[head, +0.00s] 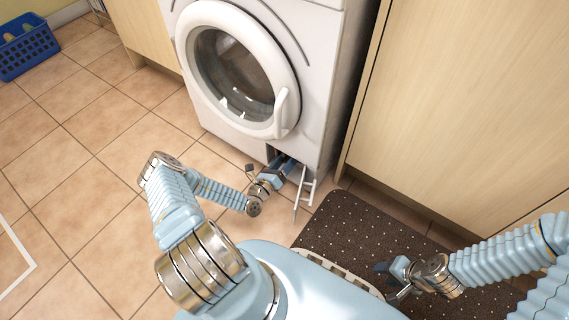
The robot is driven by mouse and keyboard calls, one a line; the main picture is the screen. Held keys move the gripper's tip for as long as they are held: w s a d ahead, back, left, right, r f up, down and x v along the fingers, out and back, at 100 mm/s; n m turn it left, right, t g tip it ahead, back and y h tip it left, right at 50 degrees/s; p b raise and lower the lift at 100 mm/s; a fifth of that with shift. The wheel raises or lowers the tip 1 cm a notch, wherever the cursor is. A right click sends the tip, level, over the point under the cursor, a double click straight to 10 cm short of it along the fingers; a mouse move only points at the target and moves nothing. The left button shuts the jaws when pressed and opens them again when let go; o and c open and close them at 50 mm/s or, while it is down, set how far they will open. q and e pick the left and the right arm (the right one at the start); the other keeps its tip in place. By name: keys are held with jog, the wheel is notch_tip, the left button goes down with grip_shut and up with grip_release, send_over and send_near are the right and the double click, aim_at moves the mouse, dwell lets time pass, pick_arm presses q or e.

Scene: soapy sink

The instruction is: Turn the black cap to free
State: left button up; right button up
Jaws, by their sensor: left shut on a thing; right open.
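The washing machine (320,75) stands against the cabinets with its round door closed. At its lower right front is an opening, with a white flap (305,188) hanging open beside it. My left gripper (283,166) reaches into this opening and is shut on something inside. The black cap is not clearly visible; the gripper and the opening's dark interior hide that spot. My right gripper (388,280) is open and empty above the dark mat, away from the machine.
A brown dotted mat (370,225) lies on the tiled floor right of the opening. Wooden cabinets (470,100) stand to the right. A blue basket (27,48) is at the far upper left. The tiled floor on the left is clear.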

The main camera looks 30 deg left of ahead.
pick_arm(q)
jog(key=n, duration=0.5)
jog(key=shift+a+f+n+b, duration=0.1)
jog(key=shift+f+n+b, duration=0.05)
jog(key=shift+n+b, duration=0.15)
jog(key=n, duration=0.4)
jog(key=shift+f+n+b, duration=0.1)
jog(key=shift+n+b, duration=0.3)
jog(key=shift+n, duration=0.3)
jog(key=o, duration=0.8)
jog(key=shift+s, duration=0.1)
jog(key=s, duration=0.4)
jog(key=s+p, duration=0.1)
jog(key=s, duration=0.4)
jog(key=s+a, duration=0.1)
jog(key=s, duration=0.3)
jog(key=shift+s+a+p, duration=0.1)
jog(key=shift+s+p, duration=0.2)
jog(key=shift+p, duration=0.05)
